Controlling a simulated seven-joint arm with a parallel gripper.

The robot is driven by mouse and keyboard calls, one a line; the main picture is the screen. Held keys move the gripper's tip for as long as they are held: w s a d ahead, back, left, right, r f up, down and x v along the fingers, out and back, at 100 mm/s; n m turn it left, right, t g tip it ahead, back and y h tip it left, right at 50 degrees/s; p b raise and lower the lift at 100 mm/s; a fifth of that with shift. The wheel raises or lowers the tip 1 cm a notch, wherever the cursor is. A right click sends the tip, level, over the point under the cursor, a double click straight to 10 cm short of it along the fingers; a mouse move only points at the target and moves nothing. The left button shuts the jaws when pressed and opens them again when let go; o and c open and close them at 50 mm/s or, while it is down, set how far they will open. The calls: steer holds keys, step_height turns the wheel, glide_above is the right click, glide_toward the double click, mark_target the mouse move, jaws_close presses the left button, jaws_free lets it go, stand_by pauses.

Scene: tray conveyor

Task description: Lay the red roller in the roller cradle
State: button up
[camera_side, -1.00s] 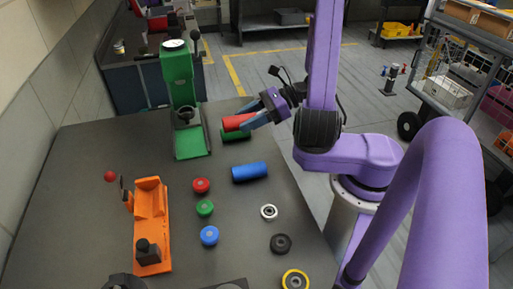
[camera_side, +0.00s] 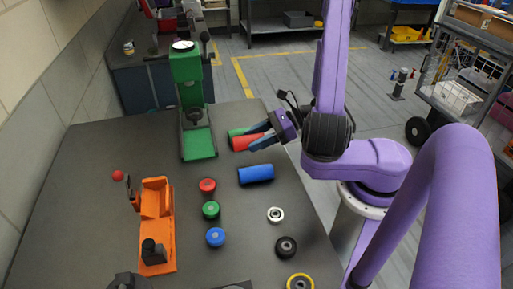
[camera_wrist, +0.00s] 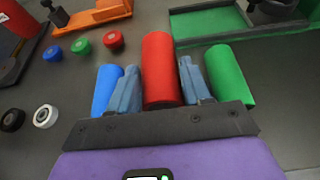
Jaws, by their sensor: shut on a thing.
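My gripper (camera_side: 263,136) is shut on the red roller (camera_side: 243,142), near the table's far right part. In the wrist view the red roller (camera_wrist: 159,68) stands out between the two blue-grey fingers (camera_wrist: 158,87). It is at or just above the table; I cannot tell which. The blue roller (camera_side: 256,174) lies nearer the side camera and shows left of the fingers in the wrist view (camera_wrist: 106,88). The green roller (camera_side: 236,132) is partly hidden behind the red one and shows right of the fingers (camera_wrist: 228,75). I cannot make out a roller cradle for certain.
A green press (camera_side: 193,90) stands at the back. An orange fixture (camera_side: 156,205) with a black knob is at left. Red, green and blue caps (camera_side: 211,210) and several rings (camera_side: 286,247) lie in front.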

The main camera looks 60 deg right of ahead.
steer(key=shift+f, duration=1.85)
steer(key=shift+f, duration=0.15)
steer(key=o, duration=1.2)
steer(key=shift+s+d, duration=0.1)
